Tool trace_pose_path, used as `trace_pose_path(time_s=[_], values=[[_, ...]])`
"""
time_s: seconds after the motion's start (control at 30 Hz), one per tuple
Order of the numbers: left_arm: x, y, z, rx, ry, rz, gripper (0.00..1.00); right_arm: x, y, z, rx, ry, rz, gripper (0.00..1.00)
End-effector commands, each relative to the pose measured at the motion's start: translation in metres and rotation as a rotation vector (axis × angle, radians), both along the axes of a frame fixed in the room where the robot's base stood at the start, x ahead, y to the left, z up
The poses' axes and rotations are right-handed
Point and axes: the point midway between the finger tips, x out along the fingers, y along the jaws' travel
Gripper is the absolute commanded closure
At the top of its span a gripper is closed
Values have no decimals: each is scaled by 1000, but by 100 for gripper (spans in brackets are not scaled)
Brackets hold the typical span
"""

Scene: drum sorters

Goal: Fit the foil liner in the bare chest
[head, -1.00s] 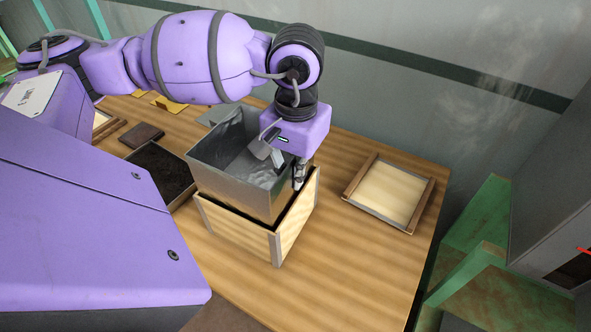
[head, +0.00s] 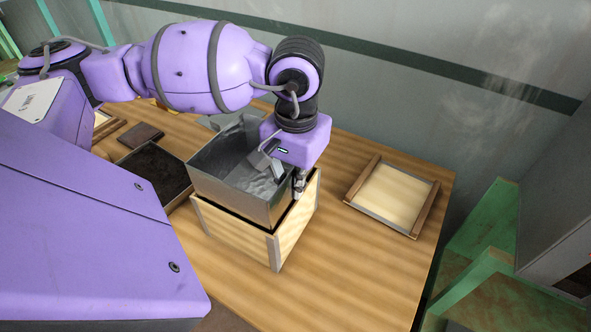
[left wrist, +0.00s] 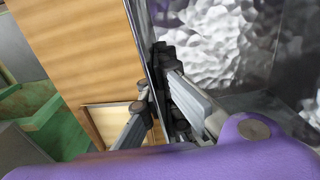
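The foil liner (head: 232,192) is an open grey metal box with a crinkled inside. It sits partly down in the bare chest (head: 240,234), a pale wooden box with grey corner strips, and its upper part stands above the chest rim. My left gripper (head: 299,184) is at the liner's right wall. In the left wrist view my left gripper's fingers (left wrist: 158,92) are on either side of the liner's wall (left wrist: 146,50), closed on it. The crinkled inside of the liner (left wrist: 215,45) fills the right of that view. My right gripper is not in view.
A framed pale panel (head: 392,196), seemingly a lid, lies on the wooden table (head: 345,262) to the right. An open box with dark contents (head: 160,170) and a small brown block (head: 141,135) are on the left. Green frames (head: 480,260) stand beyond the table's right edge.

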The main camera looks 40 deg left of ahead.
Motion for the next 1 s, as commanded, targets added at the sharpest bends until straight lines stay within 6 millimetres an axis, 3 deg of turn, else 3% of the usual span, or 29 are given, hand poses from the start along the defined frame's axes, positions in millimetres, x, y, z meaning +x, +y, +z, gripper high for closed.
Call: trace_pose_path(time_s=[0.43, 1.0], values=[[0, 0, -12, 1, 1, 0, 100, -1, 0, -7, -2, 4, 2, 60], [0, 0, 7, 1, -1, 0, 100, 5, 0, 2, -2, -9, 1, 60]])
